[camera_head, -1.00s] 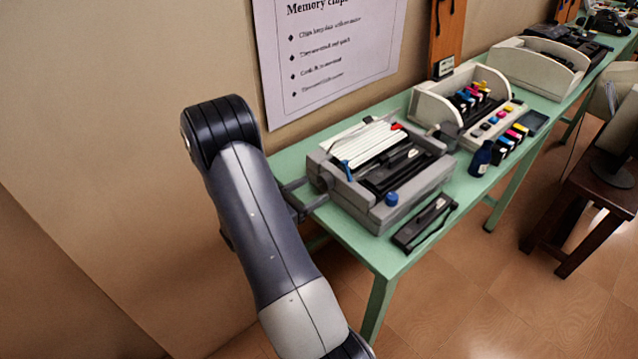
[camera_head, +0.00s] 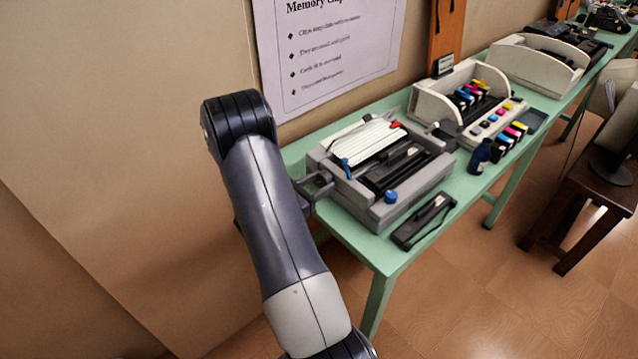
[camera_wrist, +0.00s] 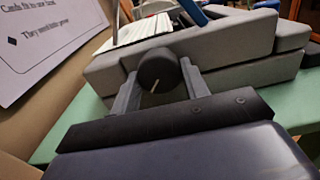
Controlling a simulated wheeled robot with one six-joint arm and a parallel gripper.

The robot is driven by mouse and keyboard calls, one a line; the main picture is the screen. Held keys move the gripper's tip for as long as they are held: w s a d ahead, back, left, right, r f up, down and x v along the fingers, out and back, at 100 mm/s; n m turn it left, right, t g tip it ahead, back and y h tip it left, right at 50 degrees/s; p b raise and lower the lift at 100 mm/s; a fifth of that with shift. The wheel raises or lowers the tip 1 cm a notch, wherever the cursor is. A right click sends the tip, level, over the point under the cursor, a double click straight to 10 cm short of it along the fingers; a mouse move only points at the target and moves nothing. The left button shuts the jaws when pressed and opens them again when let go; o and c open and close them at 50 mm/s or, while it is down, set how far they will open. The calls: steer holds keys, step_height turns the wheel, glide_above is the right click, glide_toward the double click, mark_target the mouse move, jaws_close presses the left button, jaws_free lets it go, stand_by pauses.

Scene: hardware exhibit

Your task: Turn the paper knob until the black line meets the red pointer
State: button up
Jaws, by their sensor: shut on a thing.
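The dark round knob (camera_wrist: 160,70) sticks out of the side of the grey printer (camera_wrist: 222,52) in the wrist view. A short pale line shows on the knob's face, below its middle. My gripper (camera_wrist: 163,84) has one grey finger on each side of the knob and is shut on it. In the head view my gripper (camera_head: 316,188) is at the left side of the printer (camera_head: 415,190), and the knob is hard to make out there. I cannot make out a black line or a red pointer for certain; a small red part (camera_head: 395,125) shows on the printer's top.
The printer stands on a green table (camera_head: 345,238) beside the wall with a paper sign (camera_head: 330,50). A black part (camera_head: 424,222) lies at the table's front edge. A dark bottle (camera_head: 480,157) and a white ink unit (camera_head: 437,102) stand farther right.

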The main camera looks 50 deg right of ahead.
steer(key=c, duration=0.3)
steer(key=shift+n, duration=0.3)
steer(key=n+p, duration=0.2)
steer(key=n, duration=0.4)
steer(key=shift+s+r, duration=0.1)
steer(key=n+p, duration=0.1)
steer(key=n, duration=0.3)
steer(key=shift+n, duration=0.3)
steer(key=shift+n+p, duration=0.75)
steer(key=shift+n, duration=0.75)
steer(key=o, duration=1)
